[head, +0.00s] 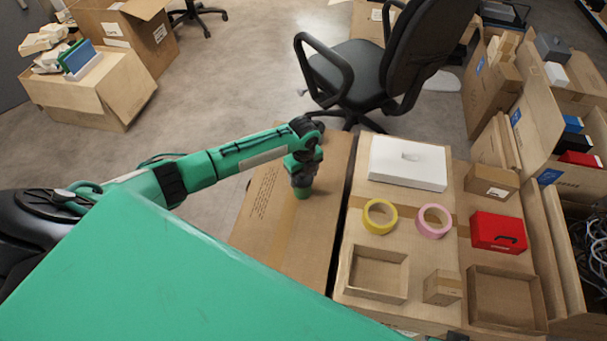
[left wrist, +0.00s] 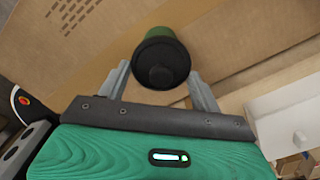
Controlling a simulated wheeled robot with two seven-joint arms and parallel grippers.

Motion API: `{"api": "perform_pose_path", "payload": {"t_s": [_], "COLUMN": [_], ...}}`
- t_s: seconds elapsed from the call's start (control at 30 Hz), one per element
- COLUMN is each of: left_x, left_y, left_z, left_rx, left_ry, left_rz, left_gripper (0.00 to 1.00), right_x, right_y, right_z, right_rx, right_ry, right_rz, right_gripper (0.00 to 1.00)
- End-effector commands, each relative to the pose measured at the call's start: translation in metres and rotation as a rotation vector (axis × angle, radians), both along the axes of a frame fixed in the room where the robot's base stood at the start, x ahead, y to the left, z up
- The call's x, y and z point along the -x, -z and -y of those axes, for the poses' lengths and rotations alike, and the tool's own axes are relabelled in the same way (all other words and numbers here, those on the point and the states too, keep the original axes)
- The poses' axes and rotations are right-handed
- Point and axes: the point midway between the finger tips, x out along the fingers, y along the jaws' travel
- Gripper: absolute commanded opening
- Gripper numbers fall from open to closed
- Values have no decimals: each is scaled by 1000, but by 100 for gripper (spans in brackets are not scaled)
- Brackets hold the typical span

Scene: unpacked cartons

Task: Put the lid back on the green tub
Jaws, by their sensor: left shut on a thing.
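The green tub (head: 303,193) stands on the brown carton top, partly hidden under my left gripper (head: 302,178). In the left wrist view the tub's dark green side (left wrist: 163,35) shows behind a round black lid (left wrist: 160,52) with a black knob. The two fingers of the left gripper lie on either side of the lid, shut on its rim. The lid is in line with the tub's mouth; I cannot tell whether it rests on the rim or is just above it. My right gripper is not in view.
On the carton to the right are a white box (head: 408,165), a yellow tape roll (head: 367,216), a pink tape roll (head: 422,222), a red case (head: 485,232) and open cardboard trays (head: 350,275). An office chair (head: 355,72) stands behind. The carton around the tub is clear.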

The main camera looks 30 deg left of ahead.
Motion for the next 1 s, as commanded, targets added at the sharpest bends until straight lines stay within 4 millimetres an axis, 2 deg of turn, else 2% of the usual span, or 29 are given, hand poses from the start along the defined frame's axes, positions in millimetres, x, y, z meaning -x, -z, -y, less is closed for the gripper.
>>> {"api": "perform_pose_path", "payload": {"t_s": [0.87,0.9,1.0], "left_x": [0,0,0], "left_y": [1,1,1], "left_z": [0,0,0], "left_rx": [0,0,0], "left_ry": [0,0,0], "left_rz": [-1,-1,0], "left_gripper": [44,67,87], "right_x": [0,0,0], "right_y": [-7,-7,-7], "right_z": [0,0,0], "right_rx": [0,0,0], "right_ry": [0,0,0], "right_rz": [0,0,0], "right_gripper": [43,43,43]}}
